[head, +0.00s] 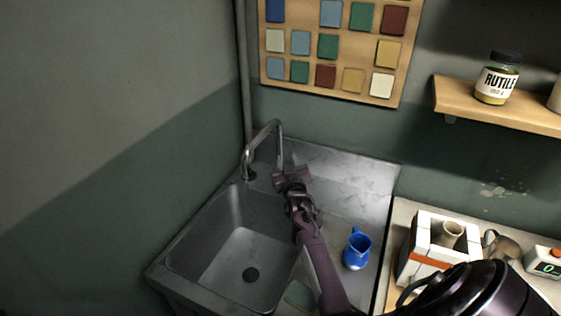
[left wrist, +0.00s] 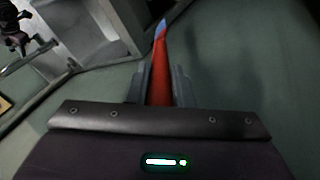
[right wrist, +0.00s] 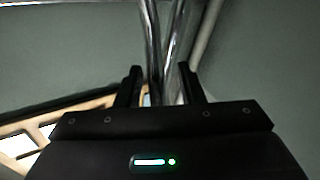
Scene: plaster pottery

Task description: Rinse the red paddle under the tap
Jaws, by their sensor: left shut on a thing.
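The red paddle (left wrist: 160,62), with a blue tip, is in the left wrist view. My left gripper (left wrist: 159,84) is shut on it, and the tip points away from the gripper. Neither this gripper nor the paddle shows in the head view. The metal tap (head: 262,135) curves over the sink (head: 228,262) in the head view; I see no water from it. My right gripper (head: 283,172) is beside the tap's spout. In the right wrist view its fingers (right wrist: 160,80) stand apart, with the shiny tap pipe (right wrist: 153,45) between or just beyond them.
A blue jug (head: 357,250) stands right of the basin, near a sponge (head: 299,296). A white box-like stand (head: 428,245) and a small scale (head: 543,262) are on the counter at right. A tile board (head: 335,50) and a shelf (head: 500,107) with a jar (head: 497,80) are on the wall.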

